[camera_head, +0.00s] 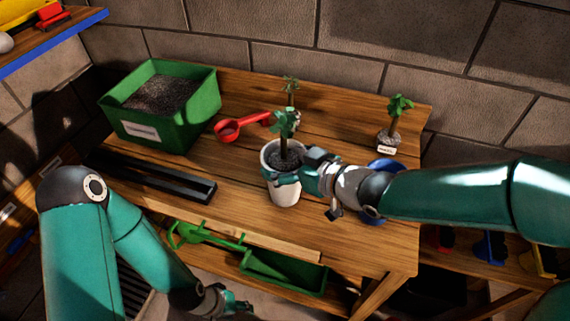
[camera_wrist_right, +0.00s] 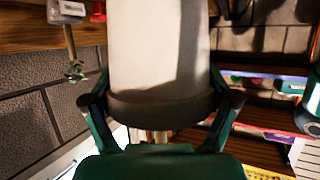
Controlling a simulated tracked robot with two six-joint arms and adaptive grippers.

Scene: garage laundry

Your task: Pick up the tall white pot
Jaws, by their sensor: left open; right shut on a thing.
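The tall white pot (camera_head: 285,192) holds dark soil and a small leafy plant. It is upright at the middle of the wooden workbench (camera_head: 330,232); I cannot tell whether its base touches the bench. My right gripper (camera_head: 290,174) comes in from the right and is shut on the pot below its rim. In the right wrist view the white pot (camera_wrist_right: 158,48) fills the middle, with the gripper's fingers (camera_wrist_right: 160,105) on both sides of it. My left gripper (camera_head: 232,303) is open and empty, low in front of the bench.
A green soil box (camera_head: 190,128) stands at the back left. A red scoop (camera_head: 228,132) lies behind the pot, and a black tray (camera_head: 150,177) to its left. A small potted plant (camera_head: 389,138) stands at the back right. A blue item (camera_head: 384,164) is partly hidden by my right arm.

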